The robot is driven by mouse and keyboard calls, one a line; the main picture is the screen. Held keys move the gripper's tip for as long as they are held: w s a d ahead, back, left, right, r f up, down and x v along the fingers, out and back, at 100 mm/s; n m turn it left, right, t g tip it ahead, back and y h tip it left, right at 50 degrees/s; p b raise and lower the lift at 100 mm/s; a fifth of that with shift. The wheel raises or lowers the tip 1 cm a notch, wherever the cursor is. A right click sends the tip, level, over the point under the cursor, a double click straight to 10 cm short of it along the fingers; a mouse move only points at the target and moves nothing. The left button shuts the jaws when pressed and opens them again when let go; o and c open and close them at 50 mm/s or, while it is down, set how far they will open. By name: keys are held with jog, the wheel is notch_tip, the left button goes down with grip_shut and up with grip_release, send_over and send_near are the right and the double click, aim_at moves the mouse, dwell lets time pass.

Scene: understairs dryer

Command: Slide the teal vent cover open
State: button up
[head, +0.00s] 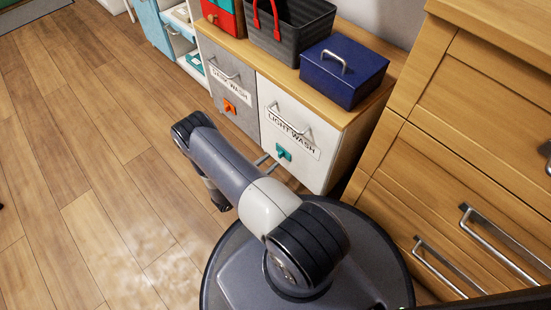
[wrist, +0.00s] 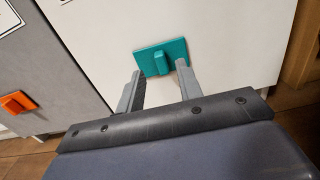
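The teal vent cover (head: 284,152) is a small plate with a raised grip on the white LIGHT WASH front, low near its bottom edge. In the wrist view the teal vent cover (wrist: 173,56) lies just past my fingertips, its raised grip between the lines of the two fingers. My gripper (wrist: 157,74) is open, with nothing between its fingers. In the head view my gripper (head: 266,164) shows only as two thin fingers in front of the white panel, close to the cover. I cannot tell whether a fingertip touches the cover.
An orange vent cover (head: 230,107) sits on the grey DARK WASH front to the left. A metal handle (head: 287,121) is above the teal cover. A blue box (head: 343,71) and a dark basket (head: 288,30) stand on top.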

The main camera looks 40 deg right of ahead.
aim_at(279, 155)
jog(key=shift+w+d+b, duration=0.15)
jog(key=shift+d+b, duration=0.05)
jog(key=shift+d, duration=0.75)
jog(key=shift+w+d+b, duration=0.1)
jog(key=shift+d+b, duration=0.05)
jog(key=shift+d, duration=0.75)
grip_shut()
